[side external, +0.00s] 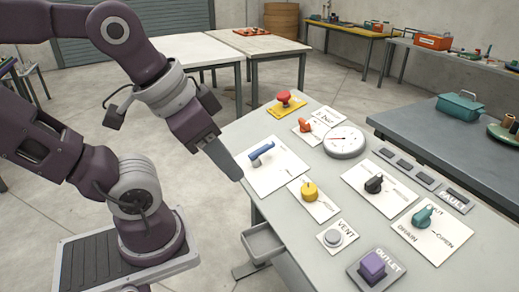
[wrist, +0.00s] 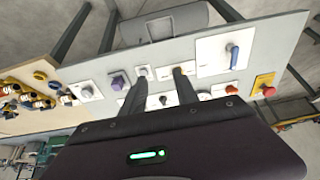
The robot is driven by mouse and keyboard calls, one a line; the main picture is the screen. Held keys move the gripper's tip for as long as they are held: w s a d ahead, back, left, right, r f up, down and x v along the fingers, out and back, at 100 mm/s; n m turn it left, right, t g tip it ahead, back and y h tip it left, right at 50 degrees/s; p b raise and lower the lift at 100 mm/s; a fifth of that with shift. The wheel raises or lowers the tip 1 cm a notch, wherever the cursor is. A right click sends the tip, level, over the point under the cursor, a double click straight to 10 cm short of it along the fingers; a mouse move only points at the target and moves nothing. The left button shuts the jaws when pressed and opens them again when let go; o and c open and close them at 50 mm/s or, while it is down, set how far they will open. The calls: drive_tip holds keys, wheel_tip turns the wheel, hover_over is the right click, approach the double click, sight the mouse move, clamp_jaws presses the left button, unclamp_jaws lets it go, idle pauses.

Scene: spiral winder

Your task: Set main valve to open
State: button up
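The panel (side external: 285,225) carries several controls. None that I can read is labelled main valve. A blue lever handle (side external: 261,153) sits on a white plate (side external: 283,176) at the panel's near left; in the wrist view the blue lever (wrist: 234,57) is at the upper right. A teal knob (side external: 423,217) sits on a plate lettered DRAIN and OPEN. My gripper (side external: 236,174) is above the panel's left edge, just left of the blue lever's plate and apart from it. In the wrist view my gripper's fingers (wrist: 159,76) are spread with nothing between them.
Near the lever are a yellow knob (side external: 310,191), an orange handle (side external: 304,125), a red mushroom button (side external: 284,98) and a round gauge (side external: 345,141). A black knob (side external: 374,184), grey VENT button (side external: 333,237) and purple OUTLET button (side external: 372,266) lie further right. A grey tray (side external: 264,243) hangs below the edge.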

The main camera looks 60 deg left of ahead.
drive_tip(key=shift+o, duration=0.4)
drive_tip(key=g, duration=0.5)
hover_over(267, 145)
drive_tip(key=f, duration=1)
drive_tip(key=shift+d+f, duration=0.15)
drive_tip(key=shift+d, duration=0.1)
drive_tip(key=shift+g, duration=0.3)
drive_tip(key=f, duration=0.6)
drive_tip(key=shift+a+f, duration=0.35)
drive_tip(key=shift+f, duration=0.55)
clamp_jaws()
drive_tip(key=shift+r, duration=0.1)
